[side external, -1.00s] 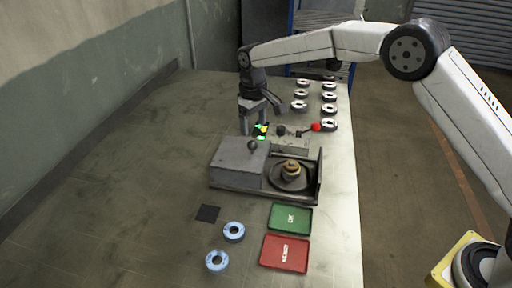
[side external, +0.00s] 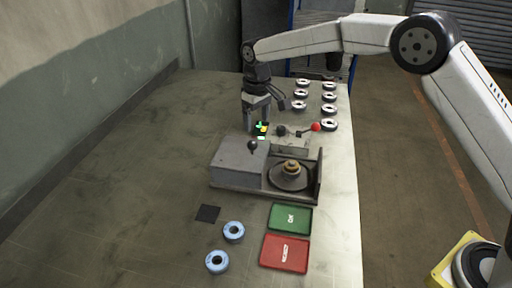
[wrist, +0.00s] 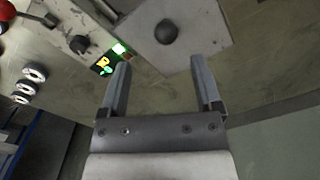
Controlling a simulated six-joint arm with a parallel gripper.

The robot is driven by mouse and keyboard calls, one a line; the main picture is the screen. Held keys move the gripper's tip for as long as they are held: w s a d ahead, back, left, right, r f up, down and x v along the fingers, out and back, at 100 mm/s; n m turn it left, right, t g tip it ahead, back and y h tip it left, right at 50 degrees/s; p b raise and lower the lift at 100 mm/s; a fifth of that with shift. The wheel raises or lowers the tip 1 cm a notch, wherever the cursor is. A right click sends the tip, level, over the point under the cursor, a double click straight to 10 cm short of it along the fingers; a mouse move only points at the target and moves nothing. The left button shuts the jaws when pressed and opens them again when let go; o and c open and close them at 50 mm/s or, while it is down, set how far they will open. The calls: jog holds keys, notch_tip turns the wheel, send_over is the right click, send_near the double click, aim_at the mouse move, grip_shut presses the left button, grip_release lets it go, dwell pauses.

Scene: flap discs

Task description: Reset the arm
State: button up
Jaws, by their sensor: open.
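My gripper (side external: 257,127) is above the table just behind the grey machine, left of the small control box. In the wrist view my gripper (wrist: 160,75) is open, its two fingers apart with nothing between them. The grey machine (side external: 238,163) has a box-shaped cover with a dark ball knob (side external: 253,145), also seen in the wrist view (wrist: 166,31). A round spindle with a brass-coloured hub (side external: 291,167) stands uncovered beside the cover.
A control box (side external: 291,141) with a red-knobbed lever (side external: 315,127) and lit indicators (side external: 262,128) stands behind the machine. Several white-and-dark discs (side external: 329,110) stand at the back right. Green (side external: 291,217) and red (side external: 285,253) trays, blue discs (side external: 233,231) and a black square (side external: 208,213) lie in front. The table's left is clear.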

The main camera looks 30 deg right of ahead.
jog(key=s+d+f+m, duration=0.1)
jog(key=s+d, duration=0.2)
jog(key=s, duration=0.6)
jog(key=s+d+f+m+t, duration=0.1)
jog(key=s+d, duration=0.3)
jog(key=s, duration=0.6)
jog(key=s+d+f+t, duration=0.1)
jog(key=s+d, duration=0.3)
jog(key=s, duration=0.6)
jog(key=shift+d+f+m, duration=0.25)
jog(key=shift+f+m, duration=0.15)
jog(key=shift+f, duration=0.1)
